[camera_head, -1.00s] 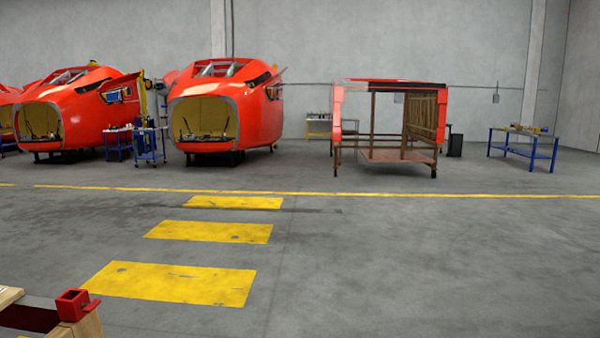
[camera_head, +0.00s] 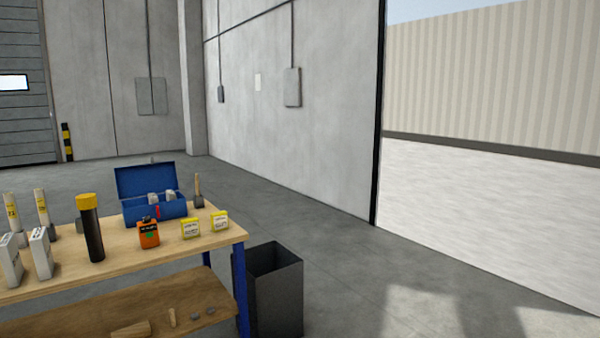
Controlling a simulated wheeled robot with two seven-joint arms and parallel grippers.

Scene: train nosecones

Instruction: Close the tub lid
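A blue tub (camera_head: 158,213) stands at the back of a wooden-topped workbench in the head view. Its blue lid (camera_head: 146,180) is raised, standing up along the tub's back edge. Grey-white items (camera_head: 160,198) show inside the open tub, and a small red mark is on its front. Neither of my grippers shows in the view.
The workbench (camera_head: 130,252) holds an orange container (camera_head: 148,235), small yellow-and-white boxes (camera_head: 190,229), a black cylinder with yellow cap (camera_head: 90,228), and white boxes (camera_head: 40,252). A dark bin (camera_head: 275,290) stands right of the bench. Floor to the right is clear.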

